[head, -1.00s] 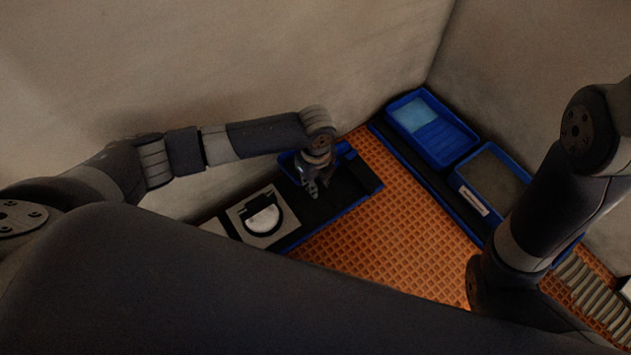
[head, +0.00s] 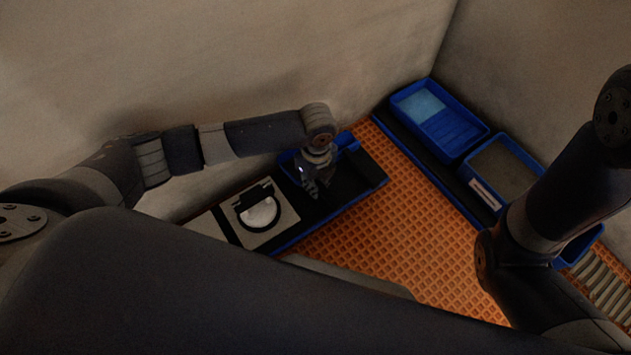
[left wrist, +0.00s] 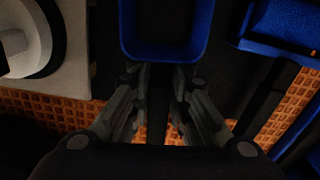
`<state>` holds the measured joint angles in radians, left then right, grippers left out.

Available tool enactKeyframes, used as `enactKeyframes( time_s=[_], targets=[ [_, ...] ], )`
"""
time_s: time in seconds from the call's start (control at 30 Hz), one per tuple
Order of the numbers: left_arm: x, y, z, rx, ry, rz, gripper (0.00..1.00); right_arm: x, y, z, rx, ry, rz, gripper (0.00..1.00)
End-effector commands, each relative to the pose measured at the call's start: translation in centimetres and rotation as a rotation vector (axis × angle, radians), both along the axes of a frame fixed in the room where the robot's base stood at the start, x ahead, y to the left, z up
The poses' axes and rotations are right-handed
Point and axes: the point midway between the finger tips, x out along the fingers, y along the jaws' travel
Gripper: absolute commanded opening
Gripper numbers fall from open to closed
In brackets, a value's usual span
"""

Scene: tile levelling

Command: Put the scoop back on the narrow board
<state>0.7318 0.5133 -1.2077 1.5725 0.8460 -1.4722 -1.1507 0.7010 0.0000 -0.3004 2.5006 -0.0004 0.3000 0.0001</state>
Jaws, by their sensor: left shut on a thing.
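My left gripper (head: 316,180) is low over a black board with a blue edge (head: 335,211) by the left wall. My right gripper is out of the picture; only the right arm shows. I cannot tell for certain which board is the narrow one.
A pale square plate with a round white piece and black rim (head: 260,213) is left of my gripper. Blue trays (head: 448,128) (head: 540,170) line the right wall. Orange waffled floor (head: 415,225) lies open between. A grey strip (head: 350,275) shows beside my body.

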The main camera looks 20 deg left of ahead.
Motion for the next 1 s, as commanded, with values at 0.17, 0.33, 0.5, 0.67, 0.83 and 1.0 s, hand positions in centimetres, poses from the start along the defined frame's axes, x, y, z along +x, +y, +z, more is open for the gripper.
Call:
enactKeyframes(
  time_s=[0.17, 0.33, 0.5, 0.67, 0.83, 1.0],
  targets=[
    [0.0, 0.0, -0.1, 0.0, 0.0, 0.0, 0.0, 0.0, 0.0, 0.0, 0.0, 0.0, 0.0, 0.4],
    [0.0, 0.0, -0.4, -0.001, 0.001, 0.0, 0.0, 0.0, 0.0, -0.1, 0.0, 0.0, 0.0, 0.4],
    [0.0, 0.0, -0.8, -0.001, 0.001, 0.0, 0.0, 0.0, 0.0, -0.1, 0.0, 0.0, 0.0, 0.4],
    [0.0, 0.0, -1.1, 0.001, 0.001, 0.0, 0.0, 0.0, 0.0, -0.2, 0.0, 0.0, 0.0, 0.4],
    [0.0, 0.0, -1.1, 0.0, 0.0, 0.0, 0.41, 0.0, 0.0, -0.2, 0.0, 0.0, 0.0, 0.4],
    [0.0, 0.0, -1.1, 0.0, 0.0, 0.0, 0.41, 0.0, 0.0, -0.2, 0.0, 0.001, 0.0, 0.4]
  ],
)
